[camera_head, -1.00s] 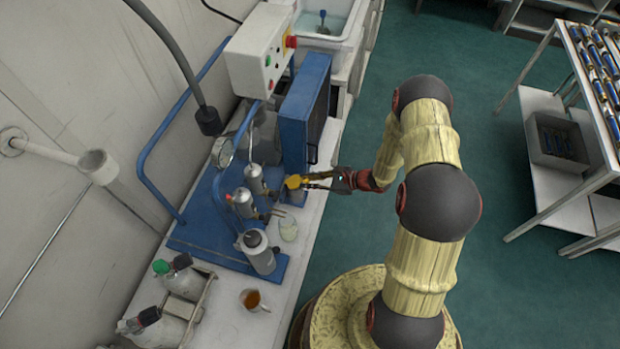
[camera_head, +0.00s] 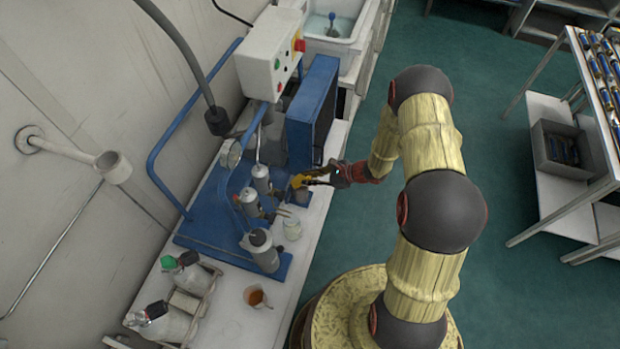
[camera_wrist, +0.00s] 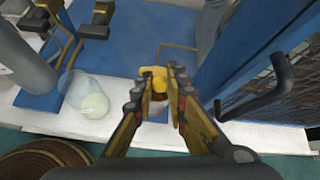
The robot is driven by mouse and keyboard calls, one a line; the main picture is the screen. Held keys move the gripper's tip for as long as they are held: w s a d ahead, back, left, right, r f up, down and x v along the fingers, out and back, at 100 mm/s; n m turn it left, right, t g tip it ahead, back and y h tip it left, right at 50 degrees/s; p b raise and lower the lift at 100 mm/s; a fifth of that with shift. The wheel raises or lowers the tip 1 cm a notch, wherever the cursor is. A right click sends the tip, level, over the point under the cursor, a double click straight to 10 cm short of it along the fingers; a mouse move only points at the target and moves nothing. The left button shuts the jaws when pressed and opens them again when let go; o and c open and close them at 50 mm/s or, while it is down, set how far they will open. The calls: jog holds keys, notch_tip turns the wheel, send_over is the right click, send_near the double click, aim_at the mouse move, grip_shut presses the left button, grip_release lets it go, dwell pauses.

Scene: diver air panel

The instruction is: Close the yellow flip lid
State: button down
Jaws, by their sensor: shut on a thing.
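The yellow flip lid (camera_wrist: 153,76) shows between the fingertips of my gripper (camera_wrist: 159,82) in the wrist view. My gripper is shut on it. What the lid belongs to is mostly hidden behind the fingers; a pale piece shows just below the lid. In the head view the lid (camera_head: 297,181) is a small yellow spot at the tip of my gripper (camera_head: 310,179), near the front of the blue panel base. I cannot tell the lid's exact angle.
A clear jar (camera_wrist: 85,96) stands left of my gripper. A blue cabinet with a black handle (camera_wrist: 262,92) rises close on the right. Grey metal cylinders (camera_head: 259,250) stand on the blue base, and a cup of brown liquid (camera_head: 257,298) sits on the white counter.

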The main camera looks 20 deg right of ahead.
jog(key=c, duration=1.8)
grip_release()
jog(key=shift+w+a, duration=0.1)
jog(key=shift+w, duration=0.05)
jog(key=shift+o, duration=0.2)
jog(key=v, duration=1.2)
